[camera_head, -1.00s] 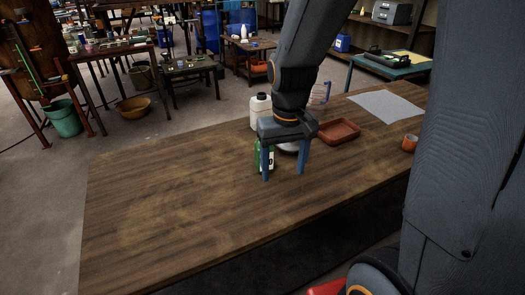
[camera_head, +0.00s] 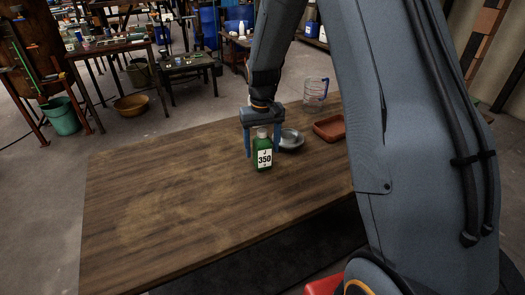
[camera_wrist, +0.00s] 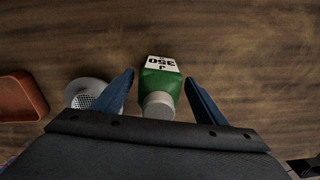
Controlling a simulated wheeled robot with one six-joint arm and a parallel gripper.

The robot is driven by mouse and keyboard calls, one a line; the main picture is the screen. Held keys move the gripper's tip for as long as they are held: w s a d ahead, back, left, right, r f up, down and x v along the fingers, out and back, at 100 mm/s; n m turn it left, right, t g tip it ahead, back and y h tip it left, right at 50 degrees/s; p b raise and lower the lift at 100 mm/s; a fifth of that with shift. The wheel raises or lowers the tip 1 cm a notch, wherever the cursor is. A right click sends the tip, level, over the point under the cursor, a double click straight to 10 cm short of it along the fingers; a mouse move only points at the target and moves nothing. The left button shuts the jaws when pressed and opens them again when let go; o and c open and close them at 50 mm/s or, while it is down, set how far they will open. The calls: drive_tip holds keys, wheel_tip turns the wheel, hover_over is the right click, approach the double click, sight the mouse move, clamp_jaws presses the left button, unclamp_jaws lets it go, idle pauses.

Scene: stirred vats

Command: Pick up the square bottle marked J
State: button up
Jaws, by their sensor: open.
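The square bottle marked J (camera_head: 263,151) is green with a grey cap and a white label reading J and 350. It stands upright on the wooden table. In the wrist view the bottle (camera_wrist: 161,82) lies between the two blue fingers, with a gap on each side. My gripper (camera_head: 263,153) is open, and its fingers reach down behind and beside the bottle in the head view. In the wrist view my gripper (camera_wrist: 162,84) holds nothing.
A grey metal strainer-like dish (camera_head: 290,139) sits close to the right finger. A brown-red tray (camera_head: 329,128) and a clear jug (camera_head: 315,92) stand farther right. The left part of the wooden table (camera_head: 160,195) is clear.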

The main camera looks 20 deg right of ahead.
sight(263, 154)
drive_tip(key=shift+f+p, duration=0.3)
drive_tip(key=shift+f, duration=1.3)
drive_tip(key=c, duration=1.4)
